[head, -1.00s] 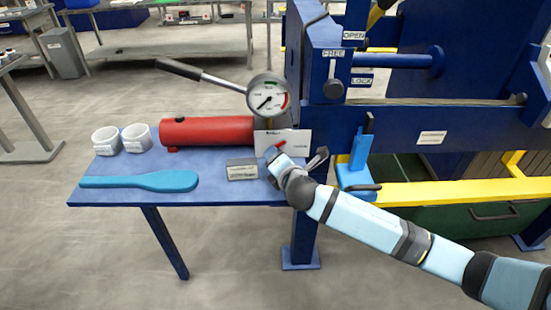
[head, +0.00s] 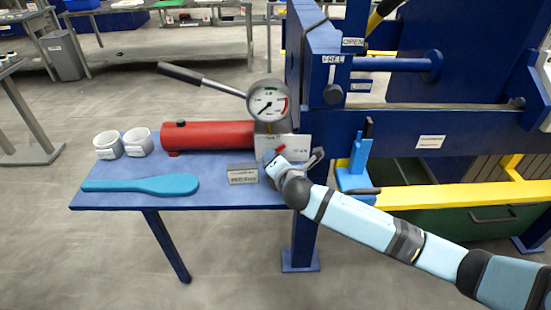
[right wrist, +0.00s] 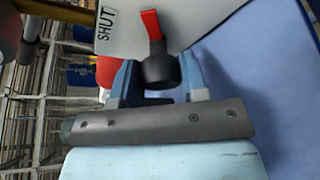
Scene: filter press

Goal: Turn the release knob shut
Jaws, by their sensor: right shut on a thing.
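The release knob (right wrist: 158,68) has a black round body and a red pointer (right wrist: 150,24). It stands at a white plate (right wrist: 190,22), which sits below the round gauge (head: 268,105) on the pump. My right gripper (right wrist: 160,82) is shut on the knob, one finger on each side of the black body. In the right wrist view the red pointer sticks out beyond the fingers, to the right of a SHUT label (right wrist: 106,28). In the head view my right gripper (head: 272,162) hides most of the knob. My left gripper is in neither view.
On the blue table (head: 225,200) lie a grey labelled block (head: 242,174), a blue paddle (head: 145,185) and two white cups (head: 138,140). The red cylinder (head: 210,135) with its grey lever (head: 200,78) stands behind. The blue press frame (head: 320,70) rises to the right.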

